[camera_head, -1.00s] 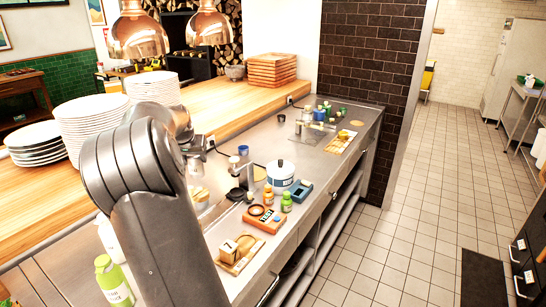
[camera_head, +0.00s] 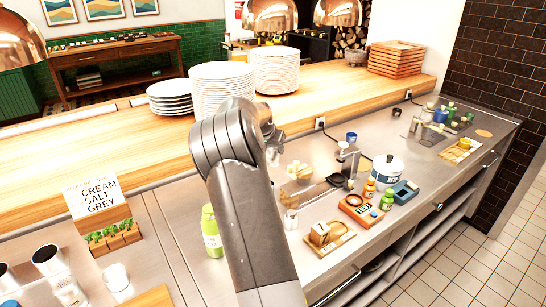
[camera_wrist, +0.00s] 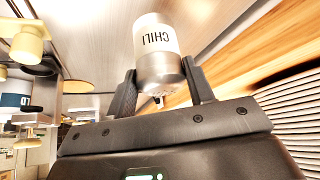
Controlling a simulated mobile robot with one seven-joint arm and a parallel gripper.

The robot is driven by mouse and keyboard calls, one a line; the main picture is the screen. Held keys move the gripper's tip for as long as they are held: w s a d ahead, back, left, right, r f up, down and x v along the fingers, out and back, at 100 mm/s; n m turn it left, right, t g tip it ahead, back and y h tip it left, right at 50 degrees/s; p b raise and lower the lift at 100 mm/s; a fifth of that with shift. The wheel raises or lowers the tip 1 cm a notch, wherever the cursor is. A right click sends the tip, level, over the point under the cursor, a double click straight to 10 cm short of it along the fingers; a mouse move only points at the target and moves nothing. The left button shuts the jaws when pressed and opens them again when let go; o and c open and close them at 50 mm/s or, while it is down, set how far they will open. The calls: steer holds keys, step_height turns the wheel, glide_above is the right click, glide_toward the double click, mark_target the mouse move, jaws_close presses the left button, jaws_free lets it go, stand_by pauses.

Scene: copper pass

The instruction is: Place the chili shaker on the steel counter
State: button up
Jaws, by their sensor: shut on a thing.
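The chili shaker (camera_wrist: 157,45) is a white and grey cylinder with the word CHILI on it, upside down in the wrist picture. My gripper (camera_wrist: 160,88) is shut on it, with one dark finger on each side. In the head view my arm hides the gripper and I cannot make out the shaker. The steel counter (camera_head: 165,228) runs along the front, below the wooden ledge. The held shaker appears clear of the counter, though its height cannot be told.
A green bottle (camera_head: 211,232) stands left of my arm. A sign (camera_head: 98,197) stands further left. A white pot (camera_head: 387,172), an orange tray (camera_head: 357,209) and a wooden board (camera_head: 328,240) crowd the right. Plate stacks (camera_head: 222,90) stand on the ledge. Bare steel lies around the green bottle.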

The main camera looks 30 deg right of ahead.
mark_target(273, 156)
steer(key=shift+f, duration=1.9)
steer(key=o, duration=1)
steer(key=shift+f, duration=0.15)
